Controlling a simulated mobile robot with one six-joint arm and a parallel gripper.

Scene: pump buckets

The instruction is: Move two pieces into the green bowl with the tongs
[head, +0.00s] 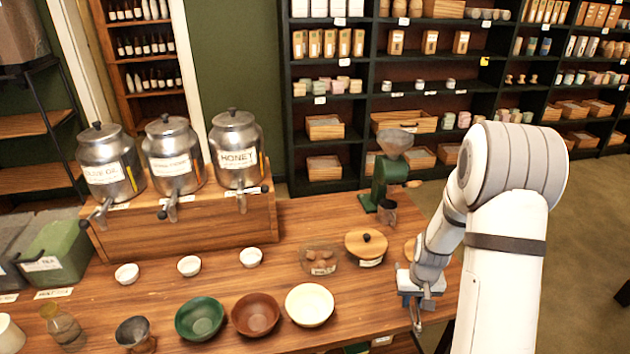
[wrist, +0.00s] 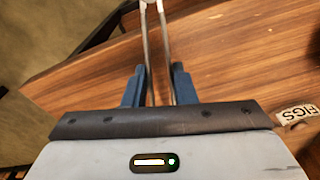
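The green bowl (head: 200,318) stands on the wooden table at the front, left of a brown bowl, and looks empty. Several brown round pieces (head: 320,256) sit in a clear tray behind the bowls. My gripper (head: 420,298) is over the right end of the table, right of the bowls and tray. In the wrist view its blue fingers (wrist: 158,85) are closed on the metal tongs (wrist: 166,45), whose two arms run away from the gripper. The tongs (head: 417,318) also show below the gripper in the head view. Their tips are hard to make out.
A brown bowl (head: 256,314) and a cream bowl (head: 310,304) stand right of the green one. A lidded wooden container (head: 367,246) and green grinder (head: 385,180) stand behind. Steel dispensers (head: 237,150) stand at the back left. A FIGS label (wrist: 297,113) shows in the wrist view.

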